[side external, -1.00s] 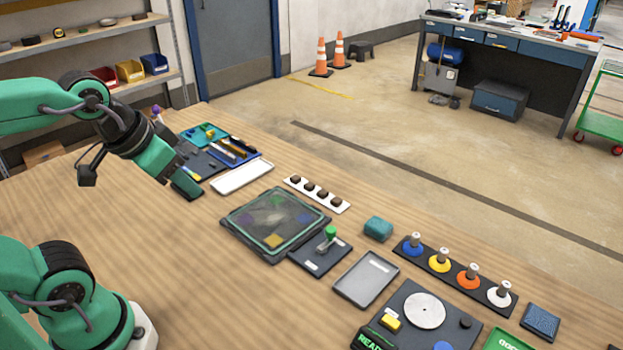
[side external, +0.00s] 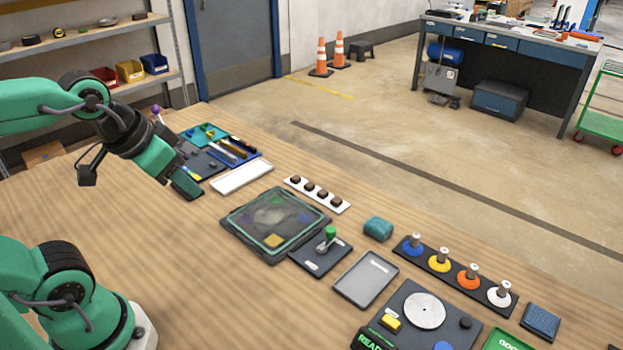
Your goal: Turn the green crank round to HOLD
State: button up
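The green crank (side external: 329,236) stands upright on a dark square base plate (side external: 308,263) near the middle of the table. A small pale label is on the plate, too small to read. The plate sits at the right corner of a dark framed box with a clear top (side external: 262,222). My gripper (side external: 187,186) is over the left part of the table, well to the left of the crank and apart from it. I cannot tell whether its fingers are open or shut, and I see nothing held.
A grey tray (side external: 366,279) lies right of the crank plate, and a teal block (side external: 378,228) behind it. A white strip with several dark knobs (side external: 309,191) lies behind the box. Several coloured pegs (side external: 440,260) stand at right. Bare table (side external: 190,260) is in front.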

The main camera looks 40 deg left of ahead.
jog(key=shift+o, duration=0.2)
jog(key=shift+o, duration=0.8)
jog(key=n+g, duration=0.6)
jog(key=n, duration=1.4)
send_over(331, 229)
notch_tip(331, 229, down, 13)
jog(key=shift+r, duration=0.15)
jog(key=shift+f, duration=3.85)
